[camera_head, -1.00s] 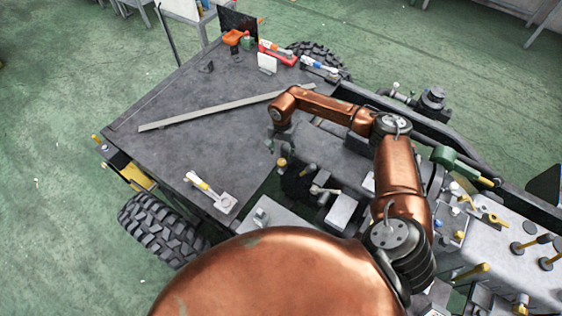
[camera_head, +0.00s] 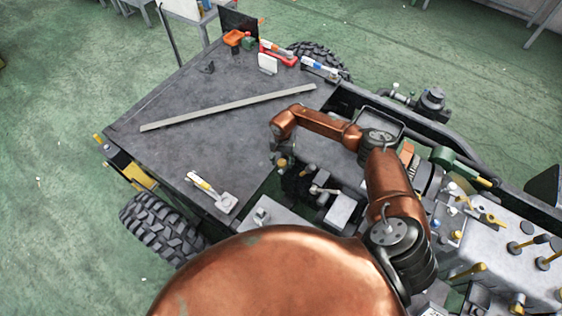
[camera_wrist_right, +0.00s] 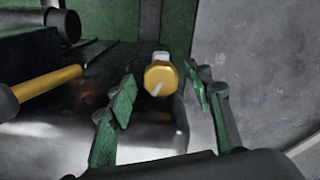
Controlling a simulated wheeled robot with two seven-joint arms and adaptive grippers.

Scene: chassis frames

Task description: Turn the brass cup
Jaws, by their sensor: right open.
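The brass cup (camera_wrist_right: 160,76) shows in the right wrist view as a round yellow-gold cap with a pale pointer mark slanting on its face. It sits at the end of a light stub, ahead of my right gripper (camera_wrist_right: 162,98). The green-padded fingers are spread wide to either side of it, open and empty, with no visible contact. In the head view the cup (camera_head: 282,163) is a small yellow spot just below my right wrist, near the edge of the grey deck. My right fingers are mostly hidden there by the wrist. My left gripper is out of view.
A yellow-handled rod (camera_wrist_right: 48,84) with a black knob lies left in the wrist view. Several levers and blocks crowd the area below my right arm.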

